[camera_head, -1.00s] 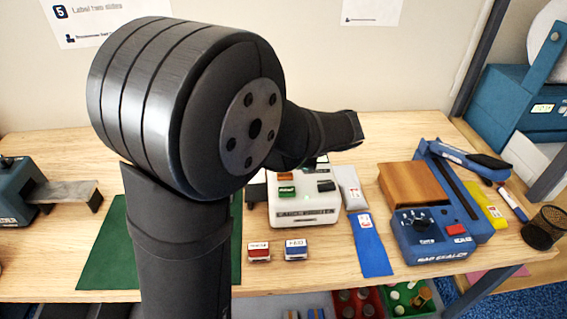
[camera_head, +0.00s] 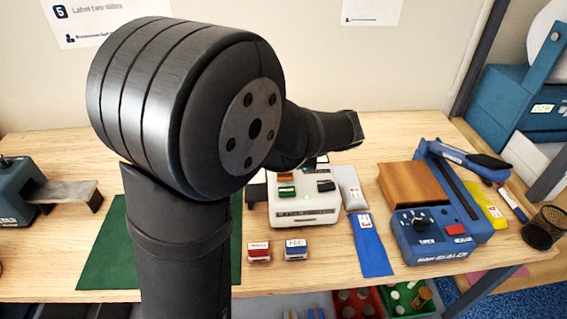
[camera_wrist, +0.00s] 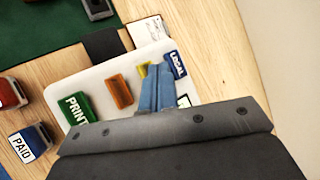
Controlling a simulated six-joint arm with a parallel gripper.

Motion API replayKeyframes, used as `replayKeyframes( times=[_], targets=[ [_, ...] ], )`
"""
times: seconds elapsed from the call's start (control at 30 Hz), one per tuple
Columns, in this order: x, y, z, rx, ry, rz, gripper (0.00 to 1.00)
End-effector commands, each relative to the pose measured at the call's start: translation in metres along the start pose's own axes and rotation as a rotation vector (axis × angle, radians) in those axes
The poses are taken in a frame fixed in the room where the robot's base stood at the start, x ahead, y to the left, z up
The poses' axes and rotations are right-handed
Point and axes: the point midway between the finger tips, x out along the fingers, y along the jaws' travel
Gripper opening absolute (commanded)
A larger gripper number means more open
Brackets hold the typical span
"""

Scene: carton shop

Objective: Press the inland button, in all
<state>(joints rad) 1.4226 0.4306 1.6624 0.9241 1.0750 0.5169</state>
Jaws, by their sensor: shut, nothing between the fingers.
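The white button machine (camera_head: 305,208) stands mid-table; its white top (camera_wrist: 95,72) fills the middle of the wrist view. It carries a green PRINT button (camera_wrist: 76,108), an orange button (camera_wrist: 119,91), a yellow one (camera_wrist: 142,72) partly covered by my fingers, and a blue lettered one (camera_wrist: 175,64). I cannot read any button as "inland". My gripper (camera_wrist: 152,78) is shut and empty, its blue fingers over the machine's top between the orange and blue buttons. Whether the tips touch a button I cannot tell. In the head view my arm hides most of the gripper.
Red (camera_head: 259,252) and blue (camera_head: 296,249) stamps stand in front of the machine; the blue one reads PAID in the wrist view (camera_wrist: 30,142). A grey pouch (camera_head: 351,188) and a blue strip (camera_head: 370,245) lie right of it. A blue sealer (camera_head: 440,235) stands further right.

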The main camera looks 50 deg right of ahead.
Motion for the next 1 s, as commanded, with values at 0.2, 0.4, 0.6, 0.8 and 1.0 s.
replayKeyframes(
  times=[0.2, 0.4, 0.6, 0.8, 1.0],
  targets=[
    [0.0000, 0.0000, 0.0000, 0.000, 0.000, 0.000, 0.00],
    [0.0000, 0.0000, 0.0000, 0.000, 0.000, 0.000, 0.00],
    [0.0000, 0.0000, 0.0000, 0.000, 0.000, 0.000, 0.00],
    [0.0012, 0.0008, -0.0008, 0.001, 0.000, 0.000, 0.00],
    [0.0057, 0.0041, -0.0043, 0.001, 0.000, 0.000, 0.00]
  ],
)
